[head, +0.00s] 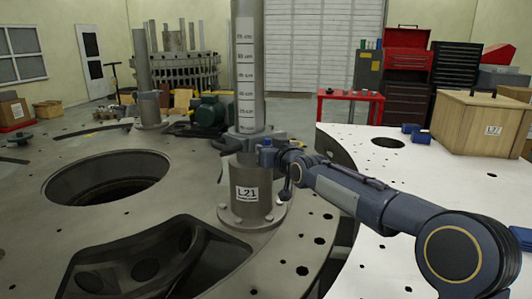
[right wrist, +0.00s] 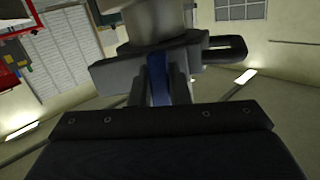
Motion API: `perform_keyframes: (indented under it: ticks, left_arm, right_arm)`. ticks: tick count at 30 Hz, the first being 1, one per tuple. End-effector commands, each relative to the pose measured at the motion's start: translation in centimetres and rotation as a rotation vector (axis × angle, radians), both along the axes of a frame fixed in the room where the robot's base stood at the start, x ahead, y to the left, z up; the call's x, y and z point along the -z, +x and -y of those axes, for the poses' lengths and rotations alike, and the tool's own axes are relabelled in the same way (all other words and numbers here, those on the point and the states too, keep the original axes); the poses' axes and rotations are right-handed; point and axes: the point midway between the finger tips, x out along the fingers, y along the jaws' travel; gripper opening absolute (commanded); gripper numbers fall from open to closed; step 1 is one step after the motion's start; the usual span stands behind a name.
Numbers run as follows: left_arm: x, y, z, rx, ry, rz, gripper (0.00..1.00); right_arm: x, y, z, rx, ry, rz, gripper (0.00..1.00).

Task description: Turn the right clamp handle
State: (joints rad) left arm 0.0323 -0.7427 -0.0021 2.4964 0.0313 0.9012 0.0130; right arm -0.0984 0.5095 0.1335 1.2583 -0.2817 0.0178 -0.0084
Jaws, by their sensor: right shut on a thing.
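A grey clamp (head: 248,136) wraps a tall post (head: 246,70) with printed scale marks, just above a flanged base labelled L21 (head: 247,191). A dark loop handle (head: 228,144) sticks out on the clamp's left; it shows at the upper right in the right wrist view (right wrist: 232,42). A blue handle (head: 266,143) is on the clamp's right side. My right gripper (head: 277,156) reaches it from the right and is shut on it. In the right wrist view the blue handle (right wrist: 160,88) lies between the fingers, partly hidden by them. My left gripper is out of view.
A large plate (head: 100,225) with a round hole and a dark recess surrounds the post. A second pale plate (head: 440,180) lies right, holding a wooden crate (head: 478,125) and small blue blocks (head: 421,137). Red and black tool cabinets (head: 407,75) stand behind.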

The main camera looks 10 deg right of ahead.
Motion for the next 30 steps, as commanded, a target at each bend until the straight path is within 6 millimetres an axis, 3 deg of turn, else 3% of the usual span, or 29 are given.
perform_keyframes:
  ticks: [9, 25, 26, 30]
  left_arm:
    - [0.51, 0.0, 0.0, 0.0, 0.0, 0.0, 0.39]
    - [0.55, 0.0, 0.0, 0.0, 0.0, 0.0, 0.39]
    - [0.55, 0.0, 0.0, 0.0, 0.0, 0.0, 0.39]
    - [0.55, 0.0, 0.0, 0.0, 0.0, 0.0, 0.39]
  right_arm:
    - [0.07, -0.01, -0.04, 0.0, -0.11, 0.03, 0.0]
    - [0.01, 0.0, 0.02, 0.0, -0.132, 0.036, 0.0]
    - [0.01, 0.0, 0.02, 0.0, -0.132, 0.036, 0.19]
    - [0.0, 0.0, 0.01, 0.0, -0.13, 0.036, 0.37]
